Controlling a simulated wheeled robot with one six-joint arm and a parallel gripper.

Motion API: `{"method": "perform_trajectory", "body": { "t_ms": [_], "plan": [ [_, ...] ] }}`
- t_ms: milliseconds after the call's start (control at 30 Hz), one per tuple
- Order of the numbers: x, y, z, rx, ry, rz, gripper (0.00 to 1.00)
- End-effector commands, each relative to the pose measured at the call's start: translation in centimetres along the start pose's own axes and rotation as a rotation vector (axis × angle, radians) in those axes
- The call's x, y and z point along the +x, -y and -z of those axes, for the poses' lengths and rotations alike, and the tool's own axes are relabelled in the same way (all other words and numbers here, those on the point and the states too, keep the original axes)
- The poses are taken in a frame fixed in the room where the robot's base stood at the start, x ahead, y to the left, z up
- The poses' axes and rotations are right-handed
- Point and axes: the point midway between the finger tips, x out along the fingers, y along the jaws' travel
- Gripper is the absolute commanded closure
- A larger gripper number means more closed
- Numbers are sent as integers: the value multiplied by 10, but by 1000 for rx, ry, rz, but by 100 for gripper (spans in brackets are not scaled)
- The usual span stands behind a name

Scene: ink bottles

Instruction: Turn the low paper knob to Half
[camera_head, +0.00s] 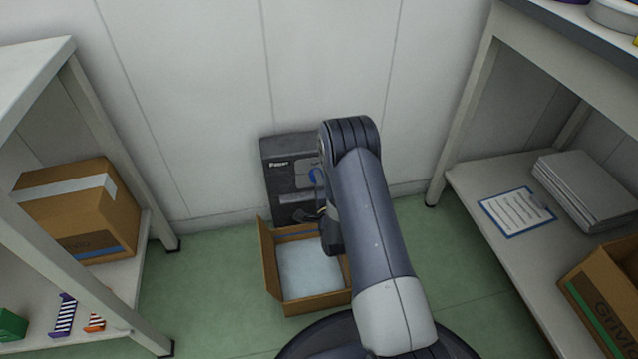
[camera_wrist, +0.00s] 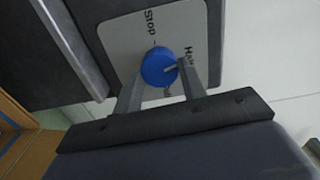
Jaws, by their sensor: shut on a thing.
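The blue paper knob (camera_wrist: 157,62) sits on a light plate (camera_wrist: 122,42) marked "Stop" and "Half" in the wrist view. My gripper (camera_wrist: 160,70) is shut on the knob, one finger on each side. In the head view the knob (camera_head: 314,177) shows on the dark machine (camera_head: 283,180) labelled "Paper", low against the wall. My arm hides the machine's right side and most of the gripper there.
An open cardboard box (camera_head: 272,272) stands on the floor before the machine, close under my arm. A shelf with a taped carton (camera_head: 85,212) is at left. A shelf at right holds a clipboard (camera_head: 517,212) and grey stack (camera_head: 585,188).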

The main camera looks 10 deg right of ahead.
Motion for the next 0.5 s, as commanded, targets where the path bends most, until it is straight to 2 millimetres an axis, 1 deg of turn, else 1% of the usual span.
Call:
{"method": "perform_trajectory", "body": {
  "t_ms": [200, 500],
  "plan": [
    [-1, -2, 0, 142, 0, -4, 84],
    [-1, -2, 0, 245, 0, -4, 84]
  ]
}}
